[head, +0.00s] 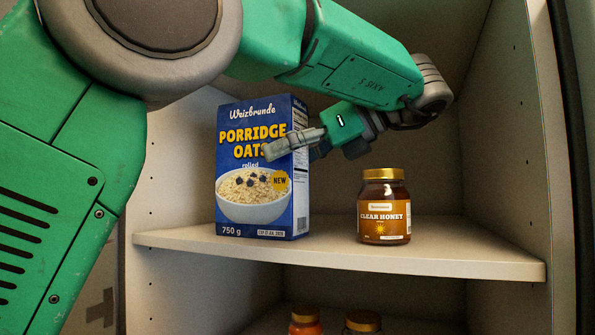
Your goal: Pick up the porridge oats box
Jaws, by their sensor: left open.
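The porridge oats box (250,205) is blue with yellow lettering and a bowl of oats on its front. It stands upright at the left of the cupboard shelf. My left gripper (292,150) reaches in from the right side of the box, its fingers pointing left. One finger lies across the front of the box near the lettering. The other finger is mostly hidden near the box's right side. The gripper is open, and I cannot tell whether it touches the box. My right gripper is not in view.
A honey jar (384,212) with a gold lid stands on the same shelf (340,255), right of the box and below my left wrist. Cupboard walls close in both sides.

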